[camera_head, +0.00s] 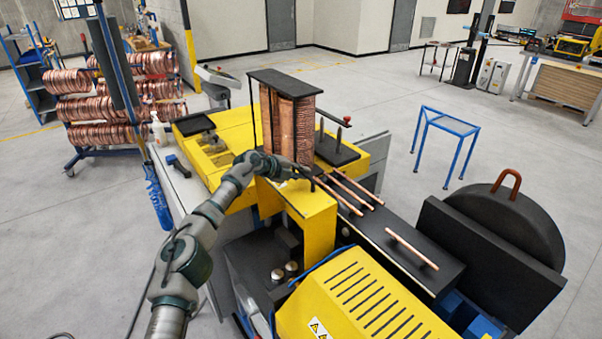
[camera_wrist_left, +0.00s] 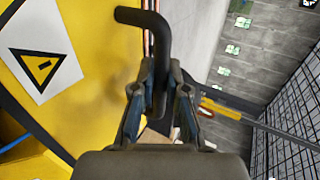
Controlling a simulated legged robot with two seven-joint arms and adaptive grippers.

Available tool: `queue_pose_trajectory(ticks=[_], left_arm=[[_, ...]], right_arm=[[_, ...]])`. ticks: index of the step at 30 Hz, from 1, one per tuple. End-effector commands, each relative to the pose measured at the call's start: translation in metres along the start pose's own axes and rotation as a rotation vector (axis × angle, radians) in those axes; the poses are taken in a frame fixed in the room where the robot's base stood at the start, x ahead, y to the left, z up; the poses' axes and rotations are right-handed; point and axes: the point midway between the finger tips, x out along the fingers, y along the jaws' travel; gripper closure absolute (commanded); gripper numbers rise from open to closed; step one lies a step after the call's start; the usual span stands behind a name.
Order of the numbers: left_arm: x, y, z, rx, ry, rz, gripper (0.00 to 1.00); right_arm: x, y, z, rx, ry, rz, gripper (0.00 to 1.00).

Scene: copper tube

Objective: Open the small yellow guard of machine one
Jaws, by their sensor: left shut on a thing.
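The small yellow guard (camera_head: 312,222) stands on machine one at the middle of the head view, below the copper stack. In the left wrist view a yellow panel (camera_wrist_left: 95,35) with a black-and-yellow warning triangle fills the left side. A bent black handle (camera_wrist_left: 143,18) shows beside this panel. My left gripper (camera_head: 308,172) reaches over the top of the guard. In the left wrist view my left gripper (camera_wrist_left: 160,75) is shut on the black handle, whose lower part is partly hidden between the fingers. My right gripper is not in view.
Copper tubes (camera_head: 350,190) lie on the dark bench right of the guard, and one lies farther forward (camera_head: 411,249). A tall copper stack (camera_head: 287,120) stands behind my gripper. A slotted yellow cover (camera_head: 370,305) is in front. Floor around the blue stand (camera_head: 448,125) is clear.

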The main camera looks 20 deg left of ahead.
Motion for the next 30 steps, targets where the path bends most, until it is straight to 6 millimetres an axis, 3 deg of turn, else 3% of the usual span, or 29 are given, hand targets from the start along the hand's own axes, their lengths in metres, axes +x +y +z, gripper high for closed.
queue_pose_trajectory(ticks=[1, 5, 6, 8, 23, 30], left_arm=[[0.004, 0.009, -0.001, -0.002, 0.005, 0.017, 1.00], [0.005, 0.009, -0.001, -0.002, 0.006, 0.017, 1.00], [0.005, 0.009, -0.001, -0.002, 0.007, 0.017, 0.77], [0.005, 0.009, -0.001, -0.001, 0.006, 0.016, 0.62], [-0.003, 0.003, 0.000, 0.002, 0.003, 0.005, 0.61], [-0.032, 0.004, 0.000, 0.002, 0.003, 0.005, 0.61]], right_arm=[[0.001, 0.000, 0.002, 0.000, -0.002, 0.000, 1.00], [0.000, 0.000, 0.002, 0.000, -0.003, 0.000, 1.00], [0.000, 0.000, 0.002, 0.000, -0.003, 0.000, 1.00], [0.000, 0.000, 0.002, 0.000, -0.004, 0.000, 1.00], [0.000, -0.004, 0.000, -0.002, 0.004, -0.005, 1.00], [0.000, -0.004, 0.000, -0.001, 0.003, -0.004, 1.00]])
